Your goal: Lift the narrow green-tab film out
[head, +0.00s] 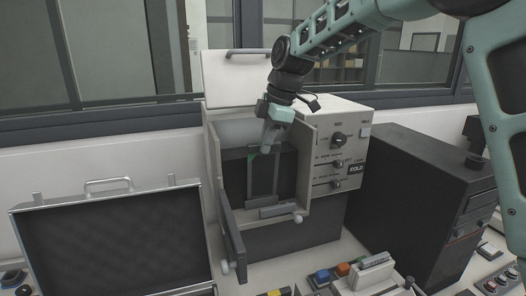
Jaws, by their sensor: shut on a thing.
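The narrow green-tab film (262,178) is a dark upright strip inside the open press (231,187). A small green mark shows at its top left. My gripper (268,147) reaches down into the press from above and is shut on the film's top edge. The film stands upright in front of the dark back of the chamber, its lower end near a grey ledge (268,211). The fingers partly hide its top, and I cannot tell whether its lower end is clear of the ledge.
The press lid (232,78) is raised, and its front door (232,243) hangs open. The control panel (339,150) stands close on the right. An open case (111,248) lies at left, a dark cabinet (425,195) at right. Small coloured blocks (342,269) sit in front.

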